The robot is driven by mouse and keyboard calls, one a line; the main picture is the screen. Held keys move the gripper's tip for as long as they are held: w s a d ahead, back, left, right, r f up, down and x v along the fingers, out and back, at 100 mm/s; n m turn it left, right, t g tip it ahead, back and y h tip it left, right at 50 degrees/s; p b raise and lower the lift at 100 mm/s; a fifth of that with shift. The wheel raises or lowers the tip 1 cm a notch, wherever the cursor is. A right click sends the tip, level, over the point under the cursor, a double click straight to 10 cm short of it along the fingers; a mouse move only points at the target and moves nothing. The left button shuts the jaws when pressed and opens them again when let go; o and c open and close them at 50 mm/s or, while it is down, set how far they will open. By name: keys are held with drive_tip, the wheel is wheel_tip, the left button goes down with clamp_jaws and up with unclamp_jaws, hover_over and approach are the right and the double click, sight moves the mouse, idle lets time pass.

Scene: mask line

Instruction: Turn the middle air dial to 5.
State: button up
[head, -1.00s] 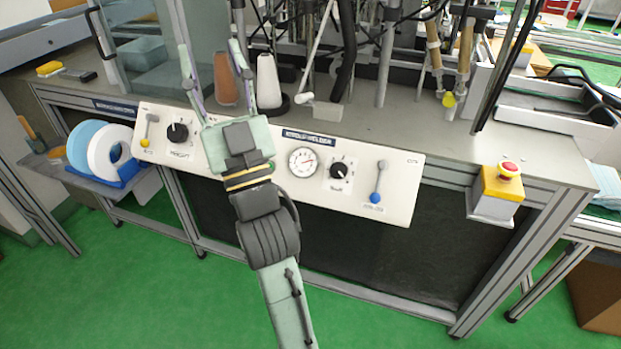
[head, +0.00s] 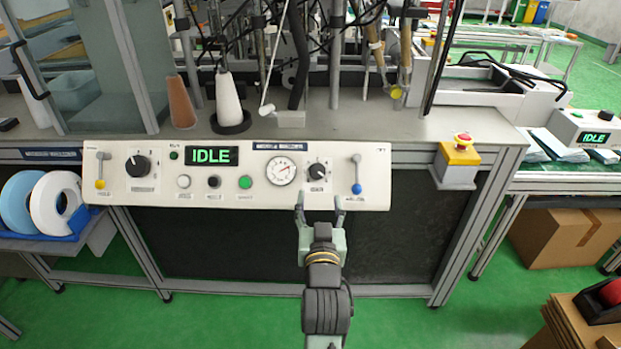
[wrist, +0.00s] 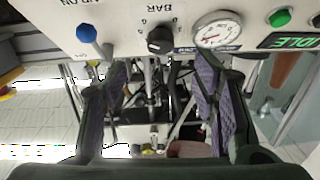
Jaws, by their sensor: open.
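The air dial, a black knob (head: 317,171), sits on the white control panel (head: 225,202), between the round gauge (head: 281,171) and the blue-tipped lever (head: 357,176). In the wrist view, which is upside down, the dial (wrist: 159,41) shows near a "BAR" label with small numbers around it. I cannot read its setting. My gripper (head: 320,202) is open and empty at the panel's lower edge, just below the dial in the head view. In the wrist view, the dial appears between and beyond the fingers (wrist: 162,66), with no visible contact.
Another black dial (head: 138,166) and a yellow-tipped lever (head: 100,170) are at the panel's left. A lit "IDLE" display (head: 211,156) and several buttons are mid-panel. A red emergency stop (head: 462,139) on a yellow box stands right. The space before the panel is clear.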

sight(318, 174)
drive_tip(key=w+p, duration=0.1)
drive_tip(key=w, duration=0.7)
drive_tip(key=shift+w+a+r+p, duration=0.15)
drive_tip(key=shift+w+a+p, duration=0.05)
drive_tip(key=shift+w+p, duration=0.2)
drive_tip(key=shift+w, duration=0.65)
drive_tip(key=shift+c, duration=0.5)
drive_tip(key=c, duration=1.1)
